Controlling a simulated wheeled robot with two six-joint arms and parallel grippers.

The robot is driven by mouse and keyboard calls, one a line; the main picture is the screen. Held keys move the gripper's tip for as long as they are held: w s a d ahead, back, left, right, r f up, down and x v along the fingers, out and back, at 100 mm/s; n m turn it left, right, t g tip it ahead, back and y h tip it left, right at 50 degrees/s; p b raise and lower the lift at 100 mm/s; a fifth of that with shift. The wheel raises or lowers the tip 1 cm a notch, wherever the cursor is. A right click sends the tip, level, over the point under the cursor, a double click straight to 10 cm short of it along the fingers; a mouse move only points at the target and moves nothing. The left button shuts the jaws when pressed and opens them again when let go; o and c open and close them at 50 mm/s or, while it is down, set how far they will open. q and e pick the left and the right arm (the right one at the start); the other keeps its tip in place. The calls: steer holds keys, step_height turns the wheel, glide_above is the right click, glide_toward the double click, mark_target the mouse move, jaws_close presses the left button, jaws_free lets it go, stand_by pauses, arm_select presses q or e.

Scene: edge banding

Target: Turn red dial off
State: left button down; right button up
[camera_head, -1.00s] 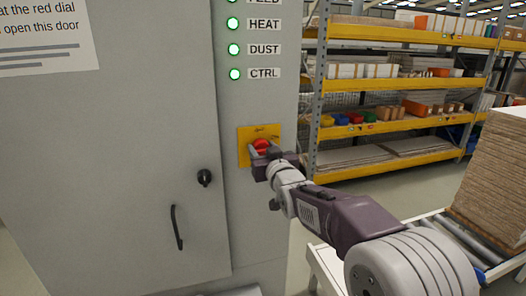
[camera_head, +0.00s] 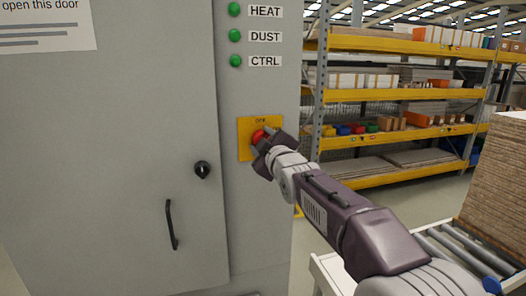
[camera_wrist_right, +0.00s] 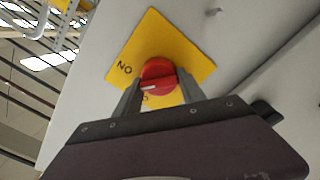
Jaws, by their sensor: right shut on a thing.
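The red dial (camera_head: 260,136) sits on a yellow plate (camera_head: 246,150) on the grey cabinet's right-hand panel. In the head view "OFF" is printed at the top of the plate. My right gripper (camera_head: 264,143) is at the dial and partly covers it. In the right wrist view the red dial (camera_wrist_right: 158,74) is between the two fingers of my right gripper (camera_wrist_right: 158,92), which is shut on it. A white mark shows on the dial's bar. "ON" reads upside down at the plate's left, and the lower lettering is partly hidden. My left gripper is out of view.
The cabinet door (camera_head: 130,130) is closed, with a black handle (camera_head: 171,225) and a black lock knob (camera_head: 202,170). Green lamps (camera_head: 235,36) above the dial are dim. Shelving (camera_head: 400,90) and a board stack (camera_head: 500,180) on rollers stand to the right.

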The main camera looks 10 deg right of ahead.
steer(key=n+b, duration=0.1)
steer(key=n, duration=0.2)
steer(key=shift+f+n+b, duration=0.15)
steer(key=shift+n+b, duration=0.15)
steer(key=shift+b, duration=0.05)
steer(key=shift+a+n, duration=0.1)
steer(key=shift+n, duration=1.8)
steer(key=o, duration=1.4)
steer(key=shift+c, duration=0.2)
steer(key=s, duration=0.9)
steer(key=shift+b, duration=0.4)
